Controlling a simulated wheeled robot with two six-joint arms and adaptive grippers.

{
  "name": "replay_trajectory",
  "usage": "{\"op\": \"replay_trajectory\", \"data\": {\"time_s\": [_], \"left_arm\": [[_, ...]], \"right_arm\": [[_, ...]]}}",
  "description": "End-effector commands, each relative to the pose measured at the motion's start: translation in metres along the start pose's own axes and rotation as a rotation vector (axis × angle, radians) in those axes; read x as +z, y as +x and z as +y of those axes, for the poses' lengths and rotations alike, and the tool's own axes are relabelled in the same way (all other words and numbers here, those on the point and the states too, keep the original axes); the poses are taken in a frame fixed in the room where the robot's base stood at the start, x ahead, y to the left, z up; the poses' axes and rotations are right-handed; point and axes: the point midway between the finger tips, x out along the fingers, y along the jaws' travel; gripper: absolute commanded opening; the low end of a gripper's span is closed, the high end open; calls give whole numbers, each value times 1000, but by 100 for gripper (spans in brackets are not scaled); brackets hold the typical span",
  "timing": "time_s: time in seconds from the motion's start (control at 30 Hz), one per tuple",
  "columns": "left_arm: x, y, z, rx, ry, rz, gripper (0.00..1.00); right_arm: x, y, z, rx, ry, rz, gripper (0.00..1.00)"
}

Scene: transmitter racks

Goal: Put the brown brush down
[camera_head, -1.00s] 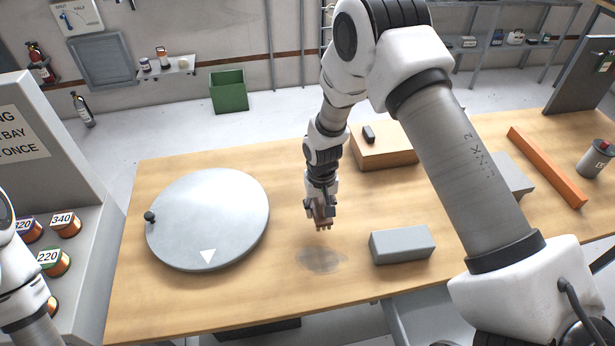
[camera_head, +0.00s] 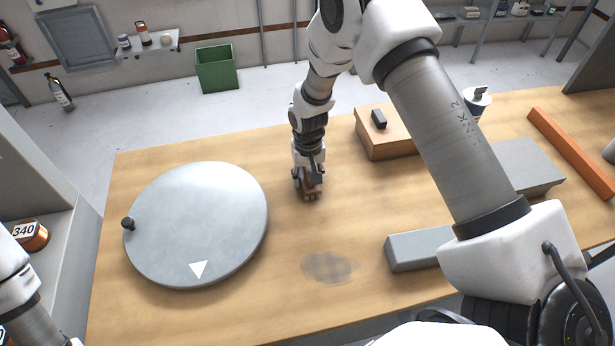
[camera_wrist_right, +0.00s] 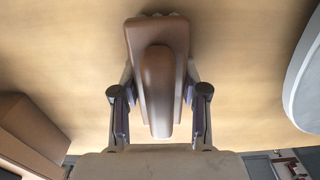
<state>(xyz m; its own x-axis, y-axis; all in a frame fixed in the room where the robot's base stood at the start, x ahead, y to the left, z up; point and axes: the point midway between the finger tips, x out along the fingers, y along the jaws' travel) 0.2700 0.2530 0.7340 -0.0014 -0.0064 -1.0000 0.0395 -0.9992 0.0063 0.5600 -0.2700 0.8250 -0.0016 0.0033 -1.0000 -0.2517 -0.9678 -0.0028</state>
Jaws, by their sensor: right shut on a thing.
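The brown brush (camera_wrist_right: 157,80) fills the middle of the right wrist view, with a rounded handle on a flat brown block. My right gripper (camera_wrist_right: 158,108) is shut on it, one finger on each side. In the head view the right gripper (camera_head: 309,190) points down over the wooden table (camera_head: 330,225), just right of the grey disc, and the brush (camera_head: 311,194) shows only in part below the fingers. The brush is at or close above the tabletop; I cannot tell whether it touches. My left arm shows at the left edge, but its gripper is out of view.
A round grey disc (camera_head: 200,220) with a knob lies left of the gripper. A dark smudge (camera_head: 330,267) marks the table in front. A brown box (camera_head: 385,140), a grey block (camera_head: 415,248) and an orange bar (camera_head: 570,150) lie to the right. The table around the smudge is clear.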

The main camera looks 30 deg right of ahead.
Motion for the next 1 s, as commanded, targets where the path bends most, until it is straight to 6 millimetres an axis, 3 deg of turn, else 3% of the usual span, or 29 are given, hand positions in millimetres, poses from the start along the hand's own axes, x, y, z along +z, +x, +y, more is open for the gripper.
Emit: {"op": "replay_trajectory", "data": {"time_s": [0.07,0.1,0.13,0.53,0.67,1.0], "left_arm": [[0,2,0,0,0,0,37],[0,1,0,0,0,0,37],[0,1,0,0,0,0,37],[0,-2,0,0,0,0,37],[0,-24,0,0,0,-1,37],[0,-93,1,0,0,0,37]], "right_arm": [[0,4,0,0,0,0,6],[0,3,0,0,0,0,58],[0,3,0,0,0,-1,68],[0,-4,0,0,0,0,69],[0,-28,0,0,0,1,69],[0,-114,0,0,0,1,69]]}}
